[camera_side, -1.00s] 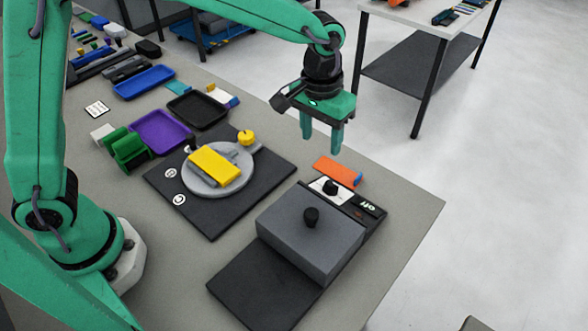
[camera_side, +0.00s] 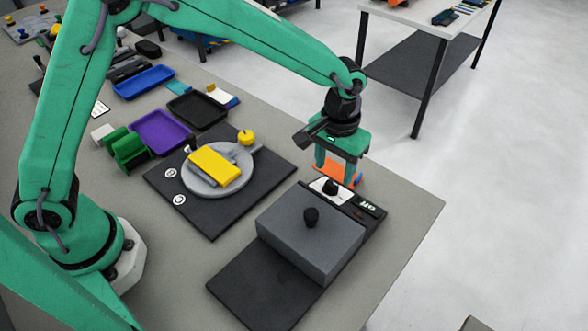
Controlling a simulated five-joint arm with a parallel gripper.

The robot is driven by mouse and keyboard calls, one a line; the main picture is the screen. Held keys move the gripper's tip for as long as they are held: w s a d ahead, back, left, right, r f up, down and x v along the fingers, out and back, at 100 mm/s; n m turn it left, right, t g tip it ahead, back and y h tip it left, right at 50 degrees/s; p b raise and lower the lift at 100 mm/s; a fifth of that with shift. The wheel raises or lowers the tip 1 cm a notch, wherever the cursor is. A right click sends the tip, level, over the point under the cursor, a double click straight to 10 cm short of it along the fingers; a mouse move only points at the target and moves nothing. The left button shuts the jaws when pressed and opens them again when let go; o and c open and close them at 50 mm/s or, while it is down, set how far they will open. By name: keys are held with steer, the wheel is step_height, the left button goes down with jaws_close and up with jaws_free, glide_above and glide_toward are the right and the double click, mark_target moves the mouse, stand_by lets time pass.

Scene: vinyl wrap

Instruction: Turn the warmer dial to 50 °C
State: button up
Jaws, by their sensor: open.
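The warmer (camera_side: 310,238) is a grey box with a black knob on its lid, standing on a dark base plate (camera_side: 262,288). At its back end is a white panel with a black dial (camera_side: 331,187). A small display (camera_side: 369,207) beside the dial reads "off". My gripper (camera_side: 334,177) is open and points down above and around the dial area. Its fingers lie partly in front of an orange block (camera_side: 338,170) behind the panel. I cannot tell whether the fingertips touch the dial.
A round grey turntable (camera_side: 217,170) with a yellow block (camera_side: 215,167) stands on a dark mat to the left. Purple (camera_side: 160,131), black (camera_side: 197,110) and blue (camera_side: 144,82) trays lie farther left. The table's right edge is close to the warmer.

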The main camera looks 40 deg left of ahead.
mark_target(332, 183)
steer(key=shift+f, duration=2.25)
steer(key=c, duration=1)
